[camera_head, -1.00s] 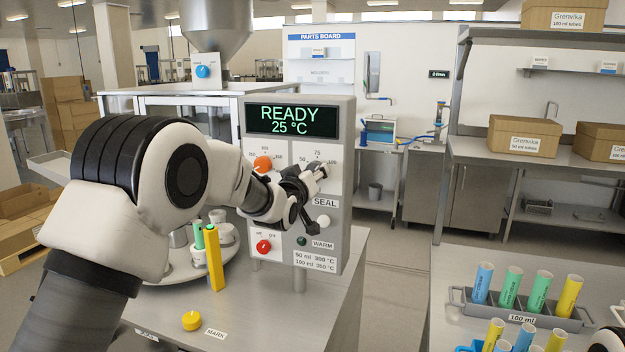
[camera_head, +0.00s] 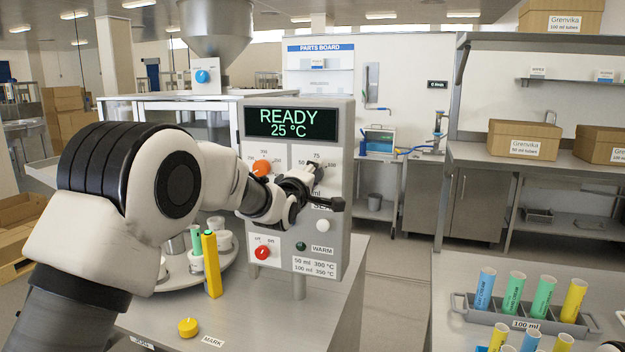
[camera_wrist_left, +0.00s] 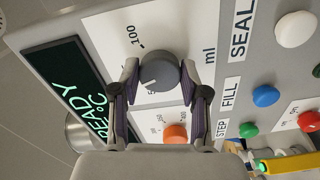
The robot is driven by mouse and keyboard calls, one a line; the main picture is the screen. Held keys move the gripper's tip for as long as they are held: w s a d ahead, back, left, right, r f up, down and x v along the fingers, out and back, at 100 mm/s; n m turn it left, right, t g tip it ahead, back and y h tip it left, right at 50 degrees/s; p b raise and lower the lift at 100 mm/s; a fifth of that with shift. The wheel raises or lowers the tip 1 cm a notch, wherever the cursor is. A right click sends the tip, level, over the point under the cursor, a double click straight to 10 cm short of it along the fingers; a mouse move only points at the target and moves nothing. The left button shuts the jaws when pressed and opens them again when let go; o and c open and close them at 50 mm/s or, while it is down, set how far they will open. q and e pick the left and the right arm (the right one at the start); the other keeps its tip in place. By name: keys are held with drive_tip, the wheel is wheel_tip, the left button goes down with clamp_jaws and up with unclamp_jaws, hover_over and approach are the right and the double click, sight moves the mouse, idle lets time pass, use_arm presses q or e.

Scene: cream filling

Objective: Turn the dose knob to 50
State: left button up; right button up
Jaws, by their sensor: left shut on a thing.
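The dose knob (camera_wrist_left: 158,70) is a dark grey round dial on a white plate marked ml on the control panel. In the left wrist view, its pale pointer line lies towards a partly hidden label starting with 5, away from the 100 mark. My left gripper (camera_wrist_left: 160,74) is shut on the knob, one finger on each side. In the head view, my left gripper (camera_head: 313,178) covers most of the dial plate, and the 75 mark shows above it. The display (camera_head: 291,123) reads READY 25 °C.
An orange knob (camera_wrist_left: 175,133) sits beside the dose knob. The panel also has a blue FILL button (camera_wrist_left: 265,96), a green STEP button (camera_wrist_left: 248,130), a white SEAL button (camera_wrist_left: 296,29) and a red off/on knob (camera_head: 262,252). A tube rack (camera_head: 525,318) stands at right.

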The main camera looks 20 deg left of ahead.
use_arm(q)
drive_tip(key=shift+r+n, duration=0.1)
drive_tip(key=shift+n, duration=4.2)
drive_tip(key=o, duration=1.1)
drive_tip(key=shift+o, duration=0.2)
drive_tip(key=s, duration=1.2)
drive_tip(key=shift+a, duration=0.25)
